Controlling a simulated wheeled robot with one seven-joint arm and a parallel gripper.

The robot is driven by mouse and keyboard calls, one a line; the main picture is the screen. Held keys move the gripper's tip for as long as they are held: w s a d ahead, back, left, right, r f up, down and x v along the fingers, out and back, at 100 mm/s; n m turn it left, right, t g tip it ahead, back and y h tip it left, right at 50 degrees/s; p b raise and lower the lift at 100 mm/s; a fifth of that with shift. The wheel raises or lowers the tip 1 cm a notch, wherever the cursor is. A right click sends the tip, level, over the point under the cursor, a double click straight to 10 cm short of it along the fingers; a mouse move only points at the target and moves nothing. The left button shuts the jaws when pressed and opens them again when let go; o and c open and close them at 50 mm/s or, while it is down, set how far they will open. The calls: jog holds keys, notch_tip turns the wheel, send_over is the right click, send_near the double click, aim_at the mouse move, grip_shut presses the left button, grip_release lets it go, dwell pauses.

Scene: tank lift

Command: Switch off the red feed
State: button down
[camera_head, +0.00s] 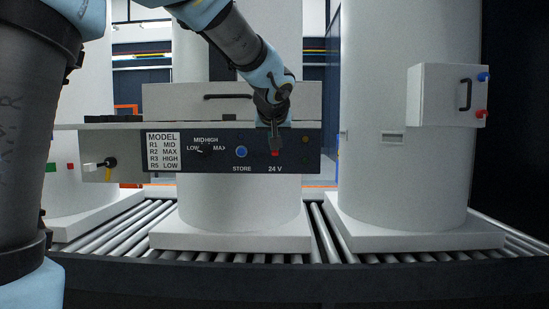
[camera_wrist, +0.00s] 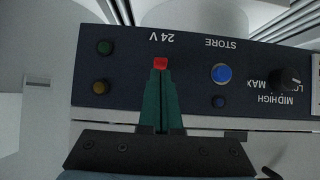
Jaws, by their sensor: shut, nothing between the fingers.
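A dark control panel (camera_head: 222,166) spans the front of the middle tank. Its red switch (camera_head: 276,153), above the label "24 V", is partly hidden by my gripper in the head view. My gripper (camera_head: 275,147) is shut and empty, with its fingertips at the red switch. In the wrist view the red switch (camera_wrist: 160,63) shows just beyond the tips of the green fingers (camera_wrist: 159,75). The fingertips look very close to it or touching; I cannot tell which.
A blue STORE button (camera_head: 241,152) and a black mode knob (camera_head: 204,149) sit left of the switch. Green (camera_wrist: 105,47) and amber (camera_wrist: 100,87) lamps show in the wrist view. A box with blue and red knobs (camera_head: 448,95) is on the right tank.

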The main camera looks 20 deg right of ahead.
jog(key=shift+r, duration=0.2)
jog(key=shift+r+p, duration=0.45)
jog(key=shift+r, duration=0.3)
